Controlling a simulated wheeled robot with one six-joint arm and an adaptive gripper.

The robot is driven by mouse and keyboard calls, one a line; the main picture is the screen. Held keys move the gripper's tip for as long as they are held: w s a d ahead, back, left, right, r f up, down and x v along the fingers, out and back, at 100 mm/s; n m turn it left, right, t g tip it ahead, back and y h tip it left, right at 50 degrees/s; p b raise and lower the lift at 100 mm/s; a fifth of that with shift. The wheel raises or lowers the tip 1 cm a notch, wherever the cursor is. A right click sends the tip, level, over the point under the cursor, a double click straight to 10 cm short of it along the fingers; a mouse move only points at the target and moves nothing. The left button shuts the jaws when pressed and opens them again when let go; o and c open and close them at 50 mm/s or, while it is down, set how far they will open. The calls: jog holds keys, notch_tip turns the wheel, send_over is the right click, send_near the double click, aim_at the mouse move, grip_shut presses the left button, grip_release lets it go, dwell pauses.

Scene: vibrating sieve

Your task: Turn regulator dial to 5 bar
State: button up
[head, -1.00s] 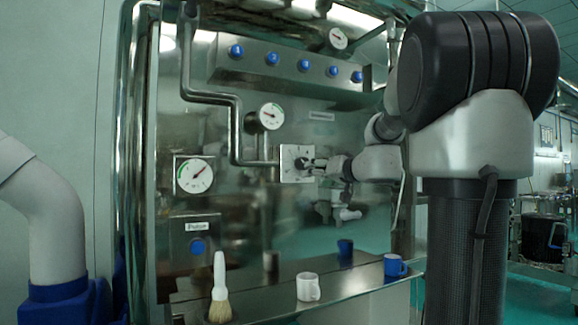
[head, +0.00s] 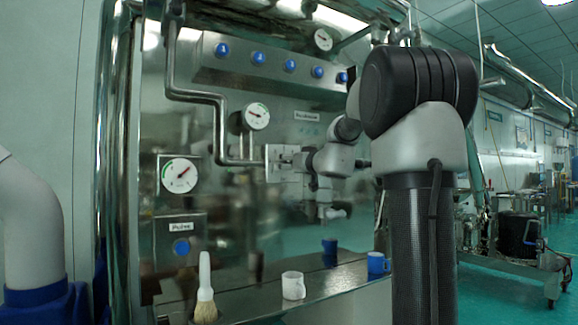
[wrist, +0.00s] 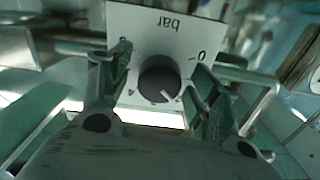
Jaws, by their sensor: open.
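The regulator dial (wrist: 160,78) is a black round knob on a white square plate (wrist: 190,30) marked "bar", with a "0" at its right; the plate looks upside down in the wrist view. The knob's white pointer line points down and slightly right there. My gripper (wrist: 161,70) is open, one finger on each side of the knob; I cannot tell whether they touch it. In the head view the plate (head: 273,175) is on the steel panel, and my gripper (head: 291,160) is in front of it, hiding most of the dial.
Gauges (head: 180,175) and (head: 256,116) and a bent pipe (head: 220,125) are left of the plate. Blue buttons (head: 258,57) line the box above. A brush (head: 205,290), a white mug (head: 293,286) and a blue mug (head: 378,263) stand on the shelf below.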

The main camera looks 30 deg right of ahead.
jog(key=shift+w, duration=0.25)
jog(key=shift+c, duration=0.3)
jog(key=c, duration=0.9)
jog(key=shift+c, duration=0.2)
